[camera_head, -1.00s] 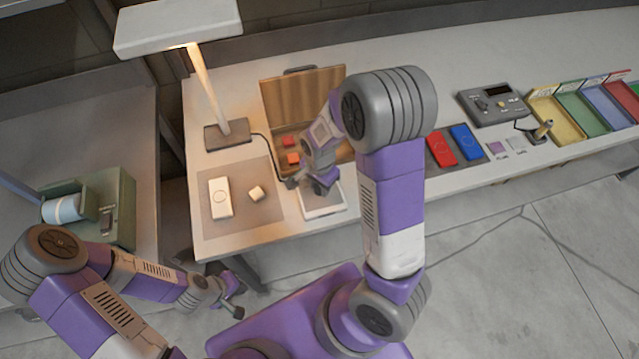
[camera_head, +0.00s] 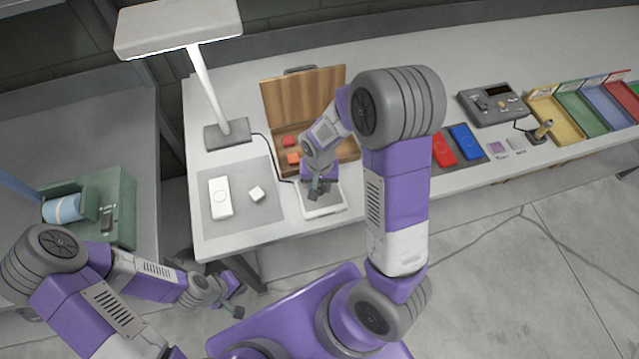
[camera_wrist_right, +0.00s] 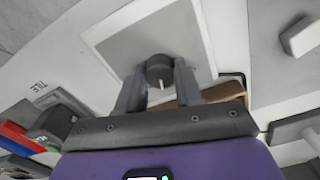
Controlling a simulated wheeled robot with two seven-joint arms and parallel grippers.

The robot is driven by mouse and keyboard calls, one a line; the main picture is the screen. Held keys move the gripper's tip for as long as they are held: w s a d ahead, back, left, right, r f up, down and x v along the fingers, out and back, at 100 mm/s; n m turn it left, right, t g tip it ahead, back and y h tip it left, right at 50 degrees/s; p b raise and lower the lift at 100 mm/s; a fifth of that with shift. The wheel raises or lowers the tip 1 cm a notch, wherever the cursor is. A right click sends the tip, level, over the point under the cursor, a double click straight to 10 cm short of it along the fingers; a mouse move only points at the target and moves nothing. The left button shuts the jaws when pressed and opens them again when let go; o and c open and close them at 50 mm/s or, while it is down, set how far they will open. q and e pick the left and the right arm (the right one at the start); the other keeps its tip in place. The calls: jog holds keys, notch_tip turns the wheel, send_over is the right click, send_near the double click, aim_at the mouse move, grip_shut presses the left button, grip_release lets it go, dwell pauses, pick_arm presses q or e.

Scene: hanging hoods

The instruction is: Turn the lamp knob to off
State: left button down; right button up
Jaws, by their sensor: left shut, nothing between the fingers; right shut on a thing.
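The dark round lamp knob (camera_wrist_right: 160,68) stands on a grey panel (camera_wrist_right: 118,40) in the right wrist view. A white mark on the knob points toward the bottom of that view, slightly right. My right gripper (camera_wrist_right: 159,80) has its fingers on both sides of the knob and is shut on it. In the head view the right gripper (camera_head: 319,187) is over the white-edged panel (camera_head: 325,211) and hides the knob. The desk lamp (camera_head: 180,27) shows no warm glow, and its post looks white. My left gripper (camera_head: 235,300) is shut and empty, low at the left, off the table.
An open wooden case (camera_head: 300,95) stands behind. Red and blue cases (camera_head: 465,142) and colored trays (camera_head: 590,108) are to the right.

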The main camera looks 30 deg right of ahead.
jog(key=n, duration=0.3)
jog(key=shift+n, duration=0.4)
jog(key=n, duration=0.7)
jog(key=shift+n, duration=1.5)
jog(key=o, duration=1)
jog(key=shift+o, duration=0.2)
